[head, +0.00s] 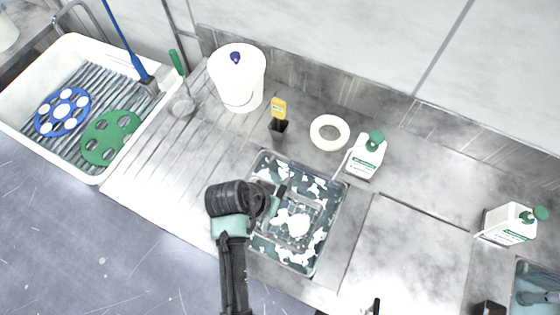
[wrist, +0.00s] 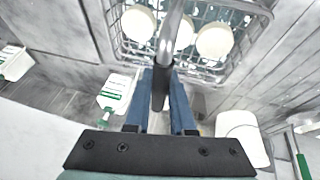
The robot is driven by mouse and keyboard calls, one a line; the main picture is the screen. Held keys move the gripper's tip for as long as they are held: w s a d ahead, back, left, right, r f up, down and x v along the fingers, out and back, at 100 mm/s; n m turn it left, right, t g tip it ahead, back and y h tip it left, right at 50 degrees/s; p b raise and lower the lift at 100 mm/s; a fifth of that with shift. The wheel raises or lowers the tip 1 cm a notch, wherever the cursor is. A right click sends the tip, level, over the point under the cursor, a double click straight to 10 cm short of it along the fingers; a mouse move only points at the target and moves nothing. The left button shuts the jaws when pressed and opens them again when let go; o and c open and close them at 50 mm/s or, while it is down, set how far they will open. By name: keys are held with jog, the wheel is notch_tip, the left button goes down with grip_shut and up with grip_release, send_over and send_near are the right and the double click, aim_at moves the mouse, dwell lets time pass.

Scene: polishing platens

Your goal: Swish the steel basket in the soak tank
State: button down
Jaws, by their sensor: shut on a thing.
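The soak tank (head: 333,229) is a rectangular basin sunk in the steel counter, holding dark teal liquid with white foam patches. The steel basket (head: 313,235) is a wire basket within the tank's outline in the head view. How deep it sits is unclear. The wrist view shows the basket (wrist: 262,12) with white round pieces inside. My gripper (head: 277,196) is over the tank's left part. In the wrist view, its blue fingers (wrist: 165,100) are shut on the dark grip of the basket's handle (wrist: 162,80).
A white ring (head: 329,118), a yellow-topped black item (head: 279,127) and a green-capped bottle (head: 365,157) stand behind the tank. A white lidded bucket (head: 237,85) is farther left. A white tray (head: 98,178) holds blue and green discs. Flat steel counter (head: 405,250) lies right.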

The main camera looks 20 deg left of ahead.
notch_tip(320, 180, down, 6)
jog(key=b, duration=0.5)
jog(key=shift+r, duration=0.15)
notch_tip(320, 180, down, 14)
jog(key=b, duration=1)
jog(key=shift+f, duration=0.2)
jog(key=shift+r, duration=0.15)
dwell(0.9)
jog(key=shift+p, duration=0.3)
dwell(1.1)
